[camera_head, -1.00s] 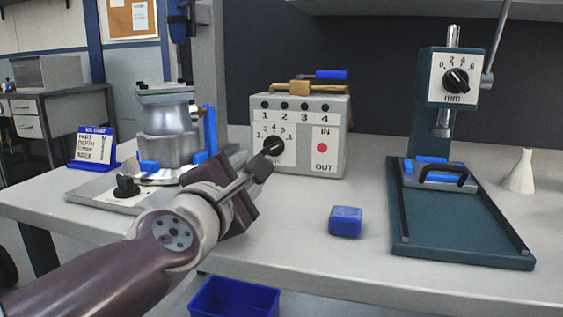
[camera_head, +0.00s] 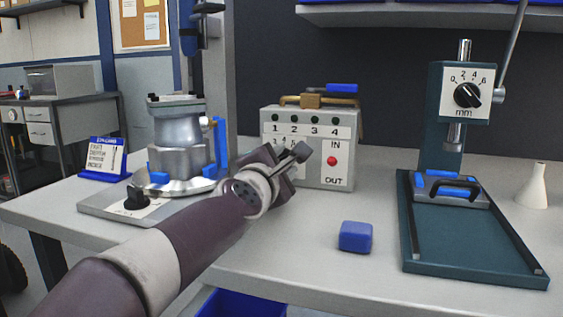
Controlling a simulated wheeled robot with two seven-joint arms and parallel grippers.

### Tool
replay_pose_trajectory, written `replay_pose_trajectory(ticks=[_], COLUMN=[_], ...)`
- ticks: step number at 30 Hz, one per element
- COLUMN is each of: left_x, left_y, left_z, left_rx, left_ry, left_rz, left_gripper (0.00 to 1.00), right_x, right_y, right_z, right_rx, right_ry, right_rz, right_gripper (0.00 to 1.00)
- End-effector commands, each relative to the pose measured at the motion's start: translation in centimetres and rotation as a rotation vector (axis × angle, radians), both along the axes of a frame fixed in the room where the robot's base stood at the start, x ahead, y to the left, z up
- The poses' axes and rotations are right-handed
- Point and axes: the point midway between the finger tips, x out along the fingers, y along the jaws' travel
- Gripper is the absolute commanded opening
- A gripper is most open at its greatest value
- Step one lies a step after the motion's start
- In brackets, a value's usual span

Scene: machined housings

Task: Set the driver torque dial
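The grey control box (camera_head: 346,130) stands at the back of the bench. It has lamps numbered 1 to 4 and a red button (camera_head: 332,161) between IN and OUT. Its white dial plate (camera_head: 269,144) shows only a strip of scale marks; the black knob is hidden behind my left gripper (camera_head: 300,152). The gripper is in front of the dial's lower right, its tips pointing right and away from me. I cannot tell if it touches the knob, or how far its fingers are apart. My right gripper is out of view.
At left, a metal housing (camera_head: 178,135) stands on a fixture with a black knob (camera_head: 136,198), near a small sign (camera_head: 104,158). A blue block (camera_head: 355,237) lies in front. At right is a green press (camera_head: 480,250) with an mm dial (camera_head: 467,95).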

Motion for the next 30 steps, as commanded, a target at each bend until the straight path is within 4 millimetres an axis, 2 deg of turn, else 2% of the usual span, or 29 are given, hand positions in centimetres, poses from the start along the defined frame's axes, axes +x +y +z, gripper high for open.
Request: replay_pose_trajectory(ticks=[6,8,9,10,22,30], left_x=[0.03,0.02,0.02,0.02,0.01,0.05], left_y=[-0.02,-0.01,-0.01,-0.01,0.0,0.12], left_z=[-0.03,-0.03,-0.03,-0.03,-0.03,0.09], left_rx=[0.0,0.0,0.0,0.0,-0.039,-0.205], left_ry=[0.0,0.001,0.001,0.001,0.013,0.068], left_rz=[0.0,-0.001,-0.001,-0.001,-0.001,-0.001], left_gripper=[0.39,0.2,0.07,0.0,0.0,0.0], right_x=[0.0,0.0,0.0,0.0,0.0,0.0], right_y=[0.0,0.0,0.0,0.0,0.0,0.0], right_z=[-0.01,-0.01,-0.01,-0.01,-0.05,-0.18], right_rx=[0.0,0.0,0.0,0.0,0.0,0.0], right_ry=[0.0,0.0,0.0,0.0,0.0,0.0], right_rz=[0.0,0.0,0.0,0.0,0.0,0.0], right_gripper=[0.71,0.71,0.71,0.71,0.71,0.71])
